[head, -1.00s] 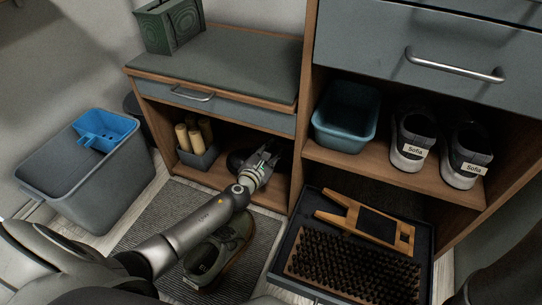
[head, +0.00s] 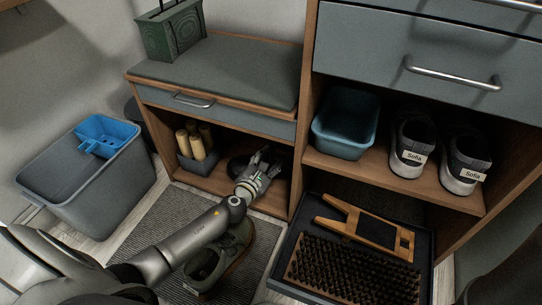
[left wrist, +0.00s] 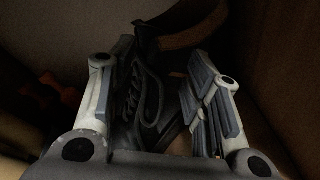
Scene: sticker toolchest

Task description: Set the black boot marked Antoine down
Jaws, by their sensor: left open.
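My left gripper (head: 266,163) reaches into the low compartment under the bench. In the left wrist view its fingers (left wrist: 158,88) stand apart, open, on either side of a dark laced boot (left wrist: 148,95). The boot's dark shape also shows in the head view (head: 238,164), on the compartment floor and partly hidden by the gripper. No name can be read on it. Whether a finger still touches it I cannot tell. My right gripper is not in view.
A grey holder with yellowish rolls (head: 196,147) stands left in the compartment. A green shoe (head: 228,258) is on the striped mat (head: 150,240) under my arm. Shoes marked Sofia (head: 412,145) and a blue bin (head: 345,128) fill the right shelf. A brush tray (head: 283,262) lies below.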

